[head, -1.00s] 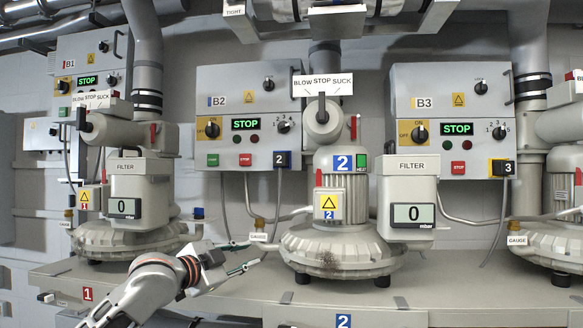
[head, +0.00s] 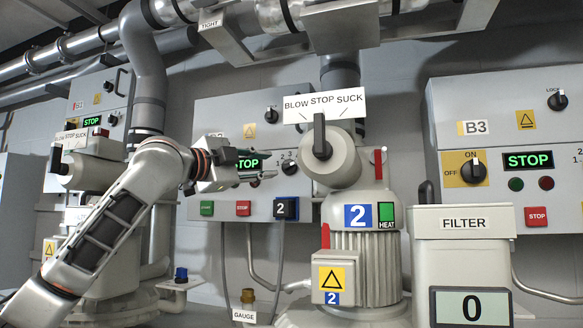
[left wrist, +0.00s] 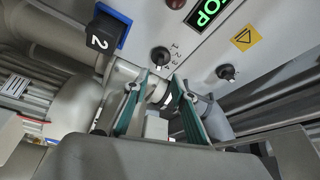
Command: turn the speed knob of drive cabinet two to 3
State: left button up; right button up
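Drive cabinet two (head: 222,110) is the grey box behind the middle blower. Its small black speed knob (head: 289,167) sits right of the green STOP display (head: 248,163). The knob also shows in the left wrist view (left wrist: 160,56), with numbers beside it; I cannot tell which number it points at. My left gripper (head: 264,165) is in front of the cabinet, just left of the knob in the head view, and hides part of the panel and display. In the left wrist view its two fingers (left wrist: 155,92) are apart and empty, with the knob beyond their tips. My right gripper is not in view.
The blower's lever (head: 320,135) and its BLOW STOP SUCK sign (head: 325,105) stand just right of the knob. A black box marked 2 (head: 286,208) and a red stop button (head: 243,208) lie below. Cabinet B3 (head: 470,95) is at the right.

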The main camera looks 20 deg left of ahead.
aim_at(289, 165)
pick_arm(q)
jog(key=p+x, duration=0.2)
jog(key=x, duration=0.5)
jog(key=shift+d, duration=0.1)
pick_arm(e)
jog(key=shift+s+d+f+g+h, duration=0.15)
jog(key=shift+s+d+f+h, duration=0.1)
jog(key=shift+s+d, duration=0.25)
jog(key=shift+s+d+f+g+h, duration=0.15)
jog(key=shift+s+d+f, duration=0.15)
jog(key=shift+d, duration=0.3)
pick_arm(q)
grip_shut()
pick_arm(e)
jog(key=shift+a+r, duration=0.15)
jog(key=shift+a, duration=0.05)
